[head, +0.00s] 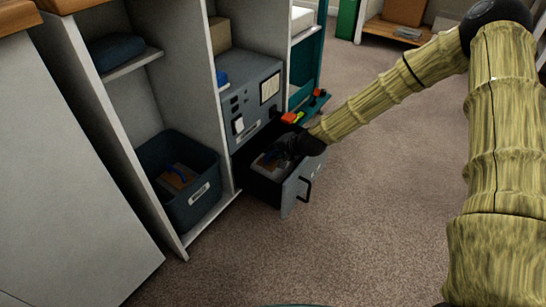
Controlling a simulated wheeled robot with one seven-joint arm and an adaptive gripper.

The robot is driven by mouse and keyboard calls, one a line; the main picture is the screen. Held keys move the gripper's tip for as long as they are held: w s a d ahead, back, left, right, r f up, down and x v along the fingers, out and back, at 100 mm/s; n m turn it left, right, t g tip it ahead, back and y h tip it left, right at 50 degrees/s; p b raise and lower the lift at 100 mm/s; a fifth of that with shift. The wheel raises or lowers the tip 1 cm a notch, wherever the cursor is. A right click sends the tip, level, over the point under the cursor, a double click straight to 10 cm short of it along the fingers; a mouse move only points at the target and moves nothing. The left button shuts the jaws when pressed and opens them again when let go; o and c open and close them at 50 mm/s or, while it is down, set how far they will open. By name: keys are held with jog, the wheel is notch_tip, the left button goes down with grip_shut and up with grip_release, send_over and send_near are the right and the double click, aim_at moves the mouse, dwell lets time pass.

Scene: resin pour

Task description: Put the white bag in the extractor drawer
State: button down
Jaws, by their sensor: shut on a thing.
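The extractor (255,85) is a grey-blue unit in the shelving, with dark slots and pale labels on its front. Its drawer (298,188) is pulled out at the bottom, with a dark handle on its front. My gripper (278,154) is dark and reaches down into the open drawer from the right. A pale, partly brownish thing, seemingly the white bag (266,161), shows at the fingers inside the drawer. The gripper is shut on it. The fingertips and most of the bag are hard to make out in the shadow, and I cannot tell whether the bag touches the drawer floor.
A dark bin (197,205) with a label and several items stands in the left bay. A folded blue cloth (115,50) lies on the shelf above. The carpet (370,220) in front is clear.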

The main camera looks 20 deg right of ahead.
jog(key=shift+f, duration=0.75)
jog(key=shift+r, duration=0.1)
jog(key=c, duration=1.5)
grip_release()
jog(key=shift+s+d+r, duration=0.1)
jog(key=shift+s+r, duration=0.2)
jog(key=shift+r, duration=0.05)
jog(key=shift+p+v, duration=3.5)
jog(key=shift+v, duration=2)
